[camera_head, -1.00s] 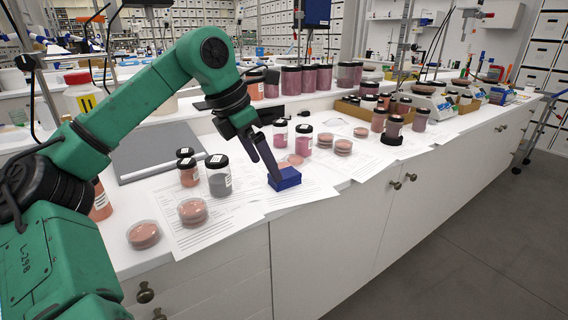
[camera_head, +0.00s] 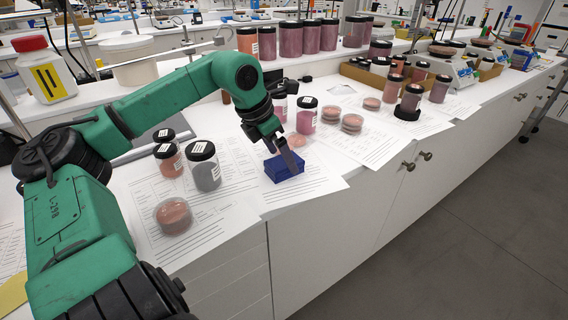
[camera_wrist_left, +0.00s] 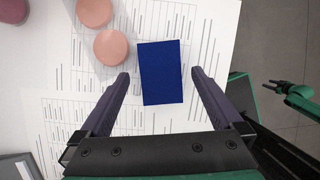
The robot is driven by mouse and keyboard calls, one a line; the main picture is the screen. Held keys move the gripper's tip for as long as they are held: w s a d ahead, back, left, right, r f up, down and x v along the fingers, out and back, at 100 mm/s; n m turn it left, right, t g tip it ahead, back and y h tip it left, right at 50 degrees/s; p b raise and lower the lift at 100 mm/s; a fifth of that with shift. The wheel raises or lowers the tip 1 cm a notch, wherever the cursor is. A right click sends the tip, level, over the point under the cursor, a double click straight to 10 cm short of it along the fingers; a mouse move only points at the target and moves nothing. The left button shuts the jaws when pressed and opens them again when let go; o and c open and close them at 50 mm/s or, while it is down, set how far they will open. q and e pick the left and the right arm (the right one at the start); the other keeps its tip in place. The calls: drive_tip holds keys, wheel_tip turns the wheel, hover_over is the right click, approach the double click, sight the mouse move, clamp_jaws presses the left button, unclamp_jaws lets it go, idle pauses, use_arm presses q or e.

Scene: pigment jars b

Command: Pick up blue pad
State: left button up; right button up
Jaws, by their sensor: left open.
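The blue pad (camera_head: 283,168) is a dark blue rectangular block lying on printed paper near the counter's front edge. My left gripper (camera_head: 287,155) reaches down over it from behind in the head view. In the left wrist view the blue pad (camera_wrist_left: 163,72) lies between the two fingers of my left gripper (camera_wrist_left: 160,75), which is open. A gap shows on each side of the pad. How far the fingertips are above the paper is hard to tell. My right gripper (camera_wrist_left: 269,85) shows small at the right of the wrist view, over the floor, its fingers apart.
A stack of pink dishes (camera_head: 173,216) and a grey jar (camera_head: 204,166) stand left of the pad. A pink jar (camera_head: 306,116) and more dishes (camera_head: 352,123) stand behind it. Bare paper (camera_head: 310,185) lies in front and to the right.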

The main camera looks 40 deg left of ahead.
use_arm(q)
drive_tip(key=x, duration=0.2)
drive_tip(key=shift+w+d+f, duration=0.1)
drive_tip(key=shift+d+f, duration=0.05)
drive_tip(key=shift+f, duration=0.1)
drive_tip(key=shift+w+f, duration=0.1)
drive_tip(key=c, duration=1.4)
drive_tip(key=shift+o, duration=0.2)
use_arm(e)
drive_tip(key=shift+w+a+r, duration=0.1)
drive_tip(key=shift+a+r, duration=0.15)
drive_tip(key=shift+a, duration=0.15)
use_arm(q)
drive_tip(key=shift+r, duration=0.25)
wheel_tip(320, 180, up, 20)
drive_tip(key=p, duration=0.1)
drive_tip(key=shift+f+p, duration=0.2)
drive_tip(key=shift+p, duration=0.2)
use_arm(e)
drive_tip(key=shift+d+r, duration=0.2)
drive_tip(key=shift+r, duration=0.7)
